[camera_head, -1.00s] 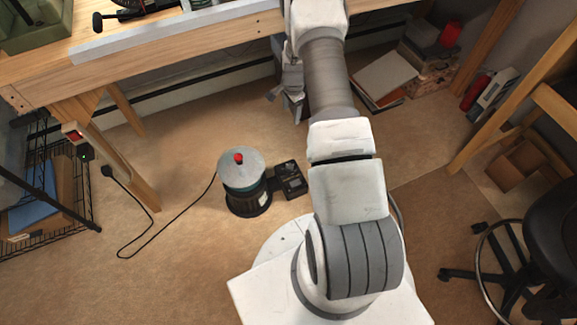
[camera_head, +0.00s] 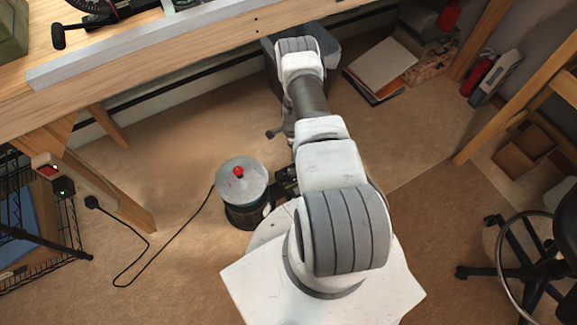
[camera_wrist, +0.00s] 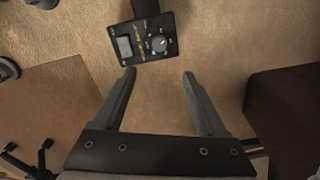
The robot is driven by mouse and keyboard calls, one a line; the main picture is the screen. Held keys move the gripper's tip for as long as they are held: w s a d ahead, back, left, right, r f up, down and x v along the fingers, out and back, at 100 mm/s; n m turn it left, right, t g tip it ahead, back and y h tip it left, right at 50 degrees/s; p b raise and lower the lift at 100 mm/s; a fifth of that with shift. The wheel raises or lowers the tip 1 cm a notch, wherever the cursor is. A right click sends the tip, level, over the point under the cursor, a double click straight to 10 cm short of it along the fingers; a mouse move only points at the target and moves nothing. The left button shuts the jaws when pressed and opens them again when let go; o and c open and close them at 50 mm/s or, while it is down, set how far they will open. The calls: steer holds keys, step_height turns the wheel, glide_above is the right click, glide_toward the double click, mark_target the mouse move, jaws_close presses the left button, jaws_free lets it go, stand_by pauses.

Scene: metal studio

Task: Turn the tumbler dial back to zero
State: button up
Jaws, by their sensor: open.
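The tumbler (camera_head: 244,198) stands on the floor, a dark cylinder with a pale lid and a red knob on top. Its black control box (camera_head: 284,183) is beside it, partly hidden by my arm in the head view. In the wrist view the control box (camera_wrist: 126,46) is at the top, with a grey display, yellow markings and a round dial (camera_wrist: 159,43). The dial's exact setting is too small to read. My gripper (camera_wrist: 158,73) is open and empty, its fingertips just below the box in the picture, apart from the dial. In the head view my gripper is mostly hidden.
A wooden workbench (camera_head: 150,62) crosses the top left. A dark bin (camera_head: 268,62) stands under the bench beyond my arm. A swivel chair (camera_head: 530,255) is at right.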

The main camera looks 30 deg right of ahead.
mark_target(291, 171)
step_height(291, 171, down, 17)
steer(key=b, duration=0.7)
steer(key=shift+f+b, duration=0.15)
steer(key=shift+b, duration=0.15)
jaws_close()
